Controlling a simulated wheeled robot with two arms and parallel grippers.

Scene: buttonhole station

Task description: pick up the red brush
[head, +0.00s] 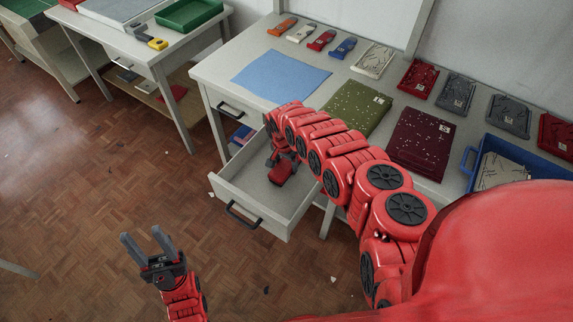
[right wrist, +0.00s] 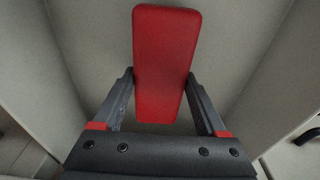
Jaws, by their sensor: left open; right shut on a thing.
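The red brush (head: 283,172) is in the open drawer (head: 235,189) under the table. My right gripper (head: 284,157) reaches down into the drawer and is shut on the brush. In the right wrist view the brush (right wrist: 166,62) shows as a red block between the two fingers, touching both. Its bristles are hidden, and I cannot tell whether it touches the drawer floor. My left gripper (head: 148,240) is open and empty, over the floor to the left of the drawer.
A blue tray (head: 482,142) stands at the right. The drawer's walls surround my right gripper. A side table (head: 128,42) stands at the back left.

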